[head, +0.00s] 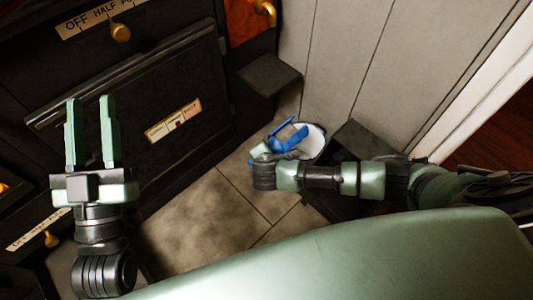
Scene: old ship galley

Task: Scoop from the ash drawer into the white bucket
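My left gripper (90,100) is open and empty, its two fingers pointing up in front of the dark stove front. My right gripper (270,151) is near the middle, shut on a blue scoop (291,139); its fingers are partly hidden. The scoop is over or in front of the white bucket (319,131), whose rim shows behind it. I cannot tell whether the scoop holds ash. The bucket's inside is mostly hidden. At the lower left, a labelled dark front with a brass knob (51,239) may be the ash drawer; its inside is not visible.
The black stove (190,75) fills the left side, with a brass knob (120,32) at the top and a dark ledge (269,74). Pale plank walls (350,60) stand behind the bucket. A dark box (358,142) is beside it. Tiled floor (205,215) is clear between my arms.

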